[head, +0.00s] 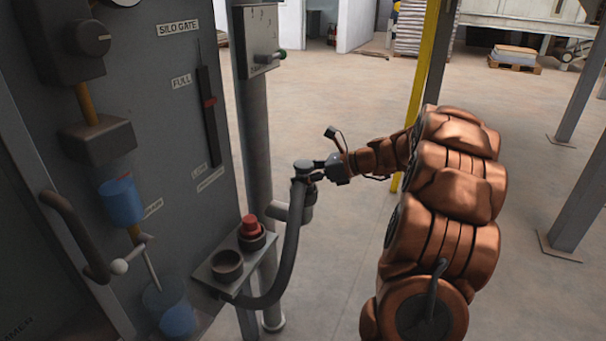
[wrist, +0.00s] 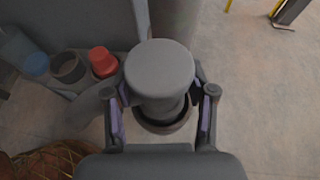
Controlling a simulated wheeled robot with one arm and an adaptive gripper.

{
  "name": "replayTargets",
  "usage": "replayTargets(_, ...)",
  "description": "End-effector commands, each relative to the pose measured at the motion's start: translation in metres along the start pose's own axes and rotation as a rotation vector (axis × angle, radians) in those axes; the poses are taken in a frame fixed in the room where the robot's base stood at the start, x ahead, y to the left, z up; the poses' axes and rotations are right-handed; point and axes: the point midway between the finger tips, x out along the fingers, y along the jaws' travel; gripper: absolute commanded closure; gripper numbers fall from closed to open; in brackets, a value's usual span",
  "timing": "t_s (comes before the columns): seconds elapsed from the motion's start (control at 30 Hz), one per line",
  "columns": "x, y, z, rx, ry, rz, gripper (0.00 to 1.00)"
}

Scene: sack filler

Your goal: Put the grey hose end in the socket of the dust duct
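The grey hose end (wrist: 160,68) is a round grey piece between the two fingers of my gripper (wrist: 160,96) in the wrist view. The purple pads lie close against its sides, and the gripper looks shut on it. In the head view my gripper (head: 318,172) is at the top of the grey hose (head: 290,250), which rises from beside the bracket. The dust duct (head: 281,212) is a short grey pipe by the post, partly behind the hose. Its dark socket ring (wrist: 166,127) shows below the hose end; I cannot tell whether the end is inside it.
A bracket (head: 211,277) on the left carries an empty dark cup (head: 227,264) and a red cap (head: 250,226). A grey post (head: 258,150) stands close behind. The silo panel (head: 160,110) with a handle and levers fills the left.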

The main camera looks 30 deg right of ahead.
Motion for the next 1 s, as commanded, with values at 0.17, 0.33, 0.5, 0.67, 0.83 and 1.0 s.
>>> replayTargets(0.17,0.0,0.0,0.0,0.0,0.0,0.0,0.32)
replayTargets(0.33,0.0,0.0,0.0,0.0,0.0,0.0,0.32)
replayTargets(0.5,-0.005,0.0,0.003,-0.002,0.001,-0.001,0.32)
replayTargets(0.67,-0.029,-0.002,0.004,-0.001,0.0,-0.006,0.32)
replayTargets(0.83,-0.064,-0.001,0.005,-0.003,-0.001,-0.005,0.32)
replayTargets(1.0,-0.093,-0.001,0.004,-0.001,0.002,-0.004,0.32)
